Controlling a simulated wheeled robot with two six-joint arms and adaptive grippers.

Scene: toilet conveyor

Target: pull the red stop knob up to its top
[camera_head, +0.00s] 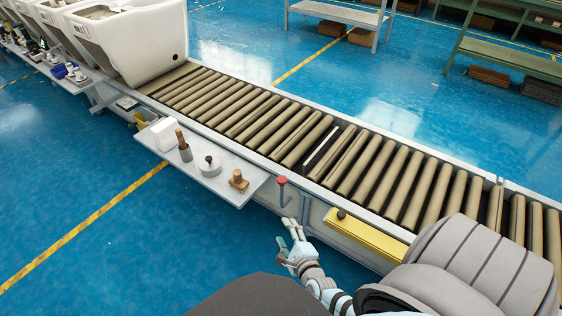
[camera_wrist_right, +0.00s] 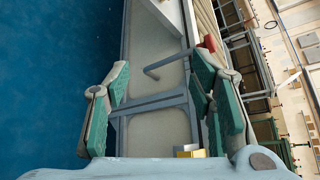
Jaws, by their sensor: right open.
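The red stop knob (camera_head: 282,181) sits on top of a thin grey post at the near side of the conveyor, just right of the side shelf. In the right wrist view the red knob (camera_wrist_right: 210,43) shows small near the top of the right finger. My right gripper (camera_head: 289,231) is below the knob in the head view, apart from it. Its fingers (camera_wrist_right: 160,95) are spread wide with nothing between them. My left gripper is not in view.
The roller conveyor (camera_head: 345,165) runs diagonally behind the knob. A side shelf (camera_head: 229,185) holds a white box, a brush-like tool and small parts. A yellow panel (camera_head: 368,234) with a black knob (camera_head: 341,214) is to the right. Blue floor in front is clear.

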